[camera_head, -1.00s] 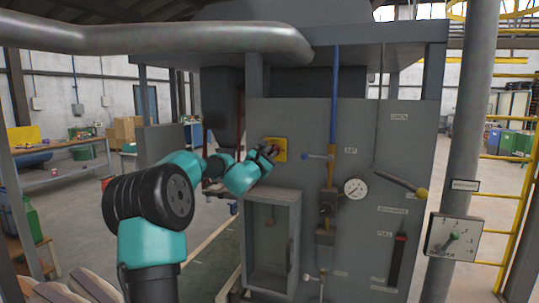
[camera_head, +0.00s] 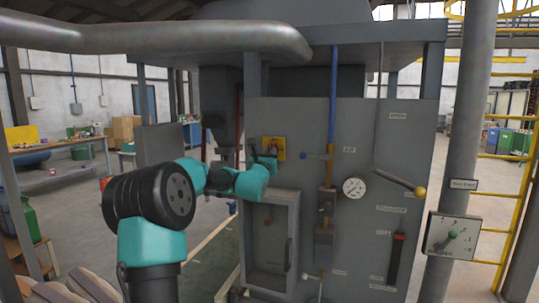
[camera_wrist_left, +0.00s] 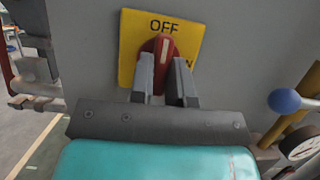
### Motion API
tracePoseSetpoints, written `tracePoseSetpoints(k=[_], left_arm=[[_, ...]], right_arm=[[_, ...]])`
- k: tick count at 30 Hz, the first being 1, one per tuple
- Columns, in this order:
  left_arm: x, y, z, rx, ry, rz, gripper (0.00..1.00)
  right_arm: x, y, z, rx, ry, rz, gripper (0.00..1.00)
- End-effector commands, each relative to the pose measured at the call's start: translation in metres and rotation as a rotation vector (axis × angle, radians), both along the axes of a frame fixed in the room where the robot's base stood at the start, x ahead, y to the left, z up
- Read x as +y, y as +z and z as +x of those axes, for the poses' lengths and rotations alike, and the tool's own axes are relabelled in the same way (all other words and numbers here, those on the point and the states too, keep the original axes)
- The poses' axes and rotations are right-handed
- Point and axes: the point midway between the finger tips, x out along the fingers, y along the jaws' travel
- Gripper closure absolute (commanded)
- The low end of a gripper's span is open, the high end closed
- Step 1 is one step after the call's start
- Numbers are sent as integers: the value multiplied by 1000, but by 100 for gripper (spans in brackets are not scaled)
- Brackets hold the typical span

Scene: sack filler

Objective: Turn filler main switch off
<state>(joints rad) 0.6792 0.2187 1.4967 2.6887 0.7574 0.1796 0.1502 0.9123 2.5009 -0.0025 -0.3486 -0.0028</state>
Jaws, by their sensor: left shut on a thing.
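The main switch is a red rotary knob (camera_wrist_left: 163,48) on a yellow plate (camera_wrist_left: 133,38) fixed to the grey front panel. The plate reads OFF above the knob, and part of a second label shows to its right. The knob's pale mark points up, close to OFF. My left gripper (camera_wrist_left: 163,68) is shut on the knob, with one finger on each side. In the head view the yellow plate (camera_head: 279,149) is at the panel's upper left, and my left gripper (camera_head: 266,158) reaches it from below left. My right gripper is not in view.
A blue-ended lever (camera_head: 303,156) sticks out just right of the switch; its blue ball (camera_wrist_left: 285,101) also shows in the wrist view. A gauge (camera_head: 354,188) and a yellow-ended lever (camera_head: 420,191) are further right. An open box (camera_head: 248,245) is below.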

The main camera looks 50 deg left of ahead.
Motion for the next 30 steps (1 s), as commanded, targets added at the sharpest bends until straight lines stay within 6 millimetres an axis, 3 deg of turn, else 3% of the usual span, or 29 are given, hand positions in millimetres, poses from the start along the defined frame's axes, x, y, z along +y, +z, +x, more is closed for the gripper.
tracePoseSetpoints(k=[10, 11, 18, 30], left_arm=[[0, 1, 0, -4, 0, -4, 100], [0, 1, 0, -4, 0, -4, 81], [0, 1, 0, -3, -1, -3, 58], [-2, -1, -4, -2, 0, -2, 57]], right_arm=[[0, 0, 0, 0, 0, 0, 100], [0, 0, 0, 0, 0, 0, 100], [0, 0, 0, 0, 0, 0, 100], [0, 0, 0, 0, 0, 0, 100]])
